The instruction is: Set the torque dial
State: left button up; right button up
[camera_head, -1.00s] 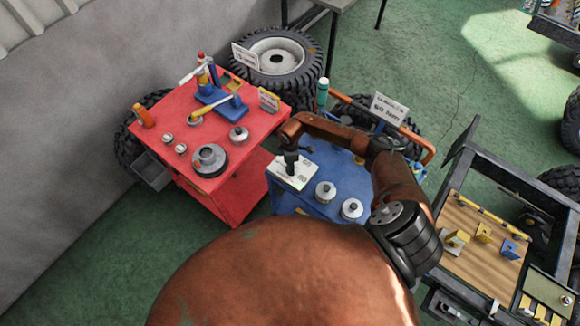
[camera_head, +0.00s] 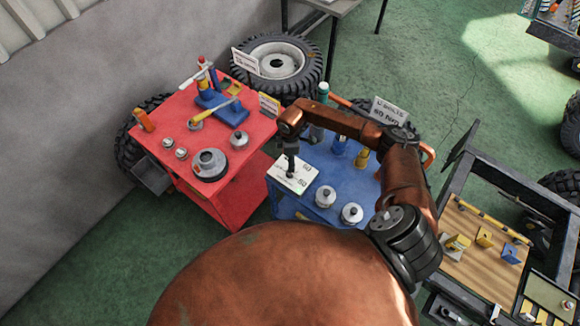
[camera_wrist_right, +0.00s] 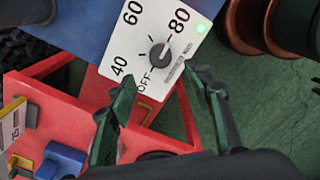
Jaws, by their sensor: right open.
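The torque dial is a white plate (camera_head: 299,183) on the blue cart's top. The right wrist view shows the plate (camera_wrist_right: 136,50) marked OFF, 40, 60 and 80, with a dark round knob (camera_wrist_right: 160,55) and a lit green lamp (camera_wrist_right: 201,28). I cannot clearly tell which mark the knob points to. My right gripper (camera_head: 291,173) points down over the plate. In the right wrist view the gripper (camera_wrist_right: 159,78) is open and empty, its fingertips apart on either side just short of the knob. My left gripper is not in view.
A sign (camera_head: 388,112) on the blue cart reads U-bolts 60 Nm. Two metal knobbed pieces (camera_head: 338,204) stand near the dial. A red cart (camera_head: 215,135) with tools is at the left. A frame with a wooden bed (camera_head: 470,240) is at the right.

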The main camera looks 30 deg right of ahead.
jog(key=shift+r, duration=1.45)
jog(key=shift+a+f, duration=0.1)
